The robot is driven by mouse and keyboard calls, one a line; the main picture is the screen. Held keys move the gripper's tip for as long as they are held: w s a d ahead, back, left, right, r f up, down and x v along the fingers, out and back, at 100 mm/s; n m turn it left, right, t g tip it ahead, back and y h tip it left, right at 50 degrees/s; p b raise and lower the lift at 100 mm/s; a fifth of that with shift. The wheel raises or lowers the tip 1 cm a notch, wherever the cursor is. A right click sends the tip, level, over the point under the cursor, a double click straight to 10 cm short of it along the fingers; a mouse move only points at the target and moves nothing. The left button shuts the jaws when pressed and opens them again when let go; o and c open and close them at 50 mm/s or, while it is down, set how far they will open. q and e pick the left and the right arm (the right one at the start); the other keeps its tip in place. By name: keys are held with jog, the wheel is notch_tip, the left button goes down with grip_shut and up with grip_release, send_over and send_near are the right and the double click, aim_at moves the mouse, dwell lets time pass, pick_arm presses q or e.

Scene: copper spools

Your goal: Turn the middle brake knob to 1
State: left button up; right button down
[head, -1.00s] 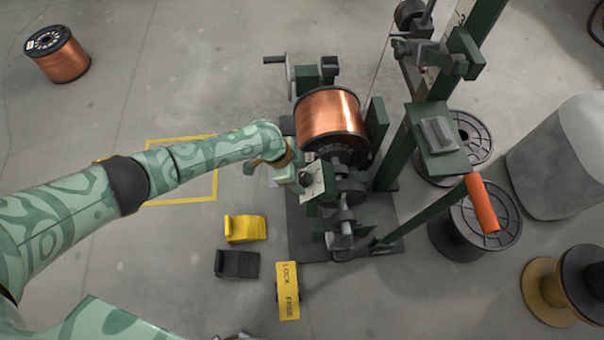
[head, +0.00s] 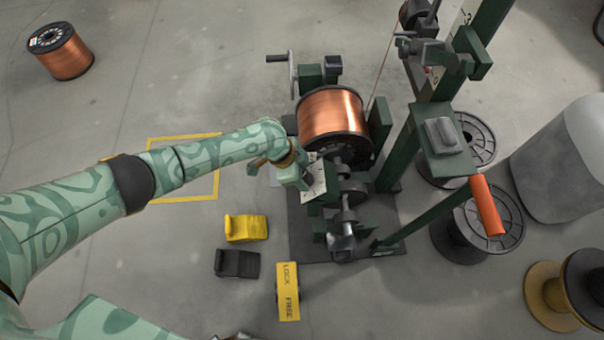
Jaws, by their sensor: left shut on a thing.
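My left gripper (head: 302,178) is at the left side of the green winding machine, just below the mounted copper spool (head: 331,122). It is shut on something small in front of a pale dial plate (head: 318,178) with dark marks. The thing it grips, at the place of a brake knob, is hidden by the gripper, so its setting cannot be read. Other knobs cannot be told apart here. My right gripper does not show.
A yellow wedge (head: 246,228), a black wedge (head: 237,264) and a yellow LOCK/FREE sign (head: 288,291) lie on the floor below. A green post with an orange handle (head: 486,205) stands right.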

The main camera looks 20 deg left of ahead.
pick_arm(q)
jog(key=n, duration=0.1)
jog(key=n+g+h, duration=0.1)
jog(key=n+b, duration=0.1)
jog(key=shift+w+a+f+n+g, duration=0.15)
jog(key=shift+f+n+g, duration=0.1)
jog(key=shift+n+g, duration=0.15)
jog(key=shift+n+g+h+b, duration=0.4)
jog(key=shift+n+h, duration=0.2)
jog(key=shift+n, duration=0.4)
jog(key=shift+a+n+h, duration=0.1)
jog(key=shift+n+h, duration=0.4)
jog(key=shift+n, duration=0.4)
jog(key=shift+n+g+b, duration=0.3)
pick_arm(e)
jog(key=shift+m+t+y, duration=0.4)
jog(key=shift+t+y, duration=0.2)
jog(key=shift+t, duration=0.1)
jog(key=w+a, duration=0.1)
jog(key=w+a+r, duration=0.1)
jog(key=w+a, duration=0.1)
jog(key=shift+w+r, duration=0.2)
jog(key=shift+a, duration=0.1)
pick_arm(q)
jog(key=o, duration=1)
jog(key=shift+w, duration=0.1)
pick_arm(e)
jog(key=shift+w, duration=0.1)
